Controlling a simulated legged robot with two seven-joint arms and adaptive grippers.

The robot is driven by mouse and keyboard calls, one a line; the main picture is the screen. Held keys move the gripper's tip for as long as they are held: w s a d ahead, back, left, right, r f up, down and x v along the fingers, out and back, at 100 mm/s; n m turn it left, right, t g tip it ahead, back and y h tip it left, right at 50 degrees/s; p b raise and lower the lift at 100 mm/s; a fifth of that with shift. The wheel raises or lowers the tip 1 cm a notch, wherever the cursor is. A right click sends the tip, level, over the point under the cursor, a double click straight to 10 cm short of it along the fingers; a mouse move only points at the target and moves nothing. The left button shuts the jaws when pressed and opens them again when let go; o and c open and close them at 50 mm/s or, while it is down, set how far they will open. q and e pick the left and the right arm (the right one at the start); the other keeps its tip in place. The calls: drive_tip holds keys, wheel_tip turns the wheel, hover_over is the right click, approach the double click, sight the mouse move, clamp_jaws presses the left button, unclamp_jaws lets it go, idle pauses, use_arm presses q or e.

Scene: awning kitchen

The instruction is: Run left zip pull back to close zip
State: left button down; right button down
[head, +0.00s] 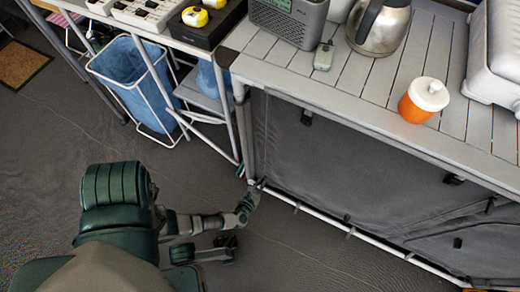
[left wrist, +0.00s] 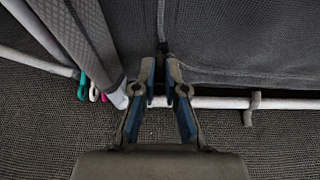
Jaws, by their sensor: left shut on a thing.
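My left gripper (head: 254,188) is low at the left front corner of the grey fabric cabinet front (head: 335,165). In the left wrist view its two fingers (left wrist: 164,72) are closed together at the lower end of the vertical left zip (left wrist: 161,18), just above the white bottom rail. They are shut on the left zip pull, which is mostly hidden between the fingertips. The zip line runs straight up from the fingers, and the fabric lies beside it.
The white bottom rail (left wrist: 215,102) runs just below the fingers, and a cabinet leg (left wrist: 72,38) stands close on the left. Coloured clips (left wrist: 92,93) hang there. The slatted counter (head: 372,85) overhangs the front. Open floor (head: 300,255) lies before the cabinet.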

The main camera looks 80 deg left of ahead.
use_arm(q)
drive_tip(key=shift+s+d+f, duration=0.1)
drive_tip(key=shift+s+f, duration=0.05)
drive_tip(key=shift+f, duration=2.7)
drive_tip(key=c, duration=1.2)
unclamp_jaws()
drive_tip(key=shift+s+f, duration=0.1)
drive_tip(key=shift+r, duration=4.95)
